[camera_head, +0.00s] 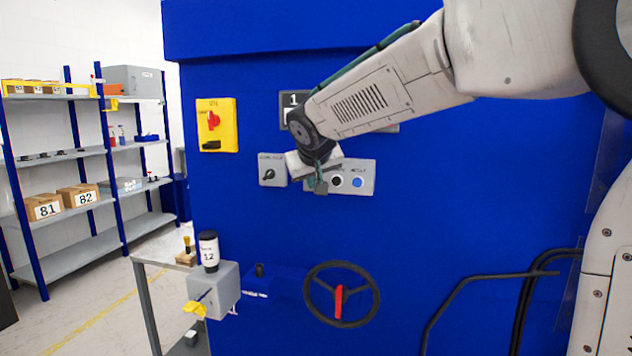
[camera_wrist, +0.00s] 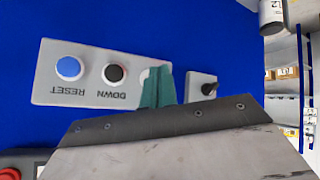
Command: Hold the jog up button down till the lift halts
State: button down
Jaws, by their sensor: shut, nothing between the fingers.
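A grey button plate (camera_head: 367,166) is mounted on the blue machine wall. In the wrist view the plate (camera_wrist: 88,97) appears upside down, with a blue RESET button (camera_wrist: 69,68) and a black DOWN button (camera_wrist: 115,73). The blue button (camera_head: 358,182) and black button (camera_head: 336,181) also show in the head view. My gripper (camera_head: 319,186) is at the plate's left end; its shut teal fingers (camera_wrist: 157,88) cover the spot beside DOWN. The jog up button is hidden behind them, with only a pale edge showing. I cannot tell whether the fingertips touch it.
A grey selector switch box (camera_head: 270,170) sits just left of the plate. A yellow panel with a red rotary switch (camera_head: 214,121) is farther left. Below are a black handwheel (camera_head: 340,294) and a grey box with a bottle (camera_head: 209,250). Shelves (camera_head: 62,160) stand far left.

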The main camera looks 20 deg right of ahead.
jog(key=shift+s+a, duration=0.15)
jog(key=shift+s, duration=0.05)
jog(key=s+a, duration=0.1)
jog(key=s, duration=0.1)
jog(key=s+a, duration=0.2)
dwell(0.6)
jog(key=s+d+f+g+y, duration=0.1)
jog(key=s+f, duration=0.4)
jog(key=s, duration=0.7)
jog(key=s+d+f+g+y, duration=0.1)
jog(key=s+f+g, duration=0.3)
jog(key=s, duration=0.8)
jog(key=s+d+f+g+y, duration=0.1)
jog(key=s+f, duration=0.4)
jog(key=s, duration=0.7)
jog(key=shift+s+d+f+g, duration=0.2)
jog(key=shift+d+f+g, duration=0.25)
jog(key=shift+g, duration=0.45)
jog(key=shift+d+r, duration=0.1)
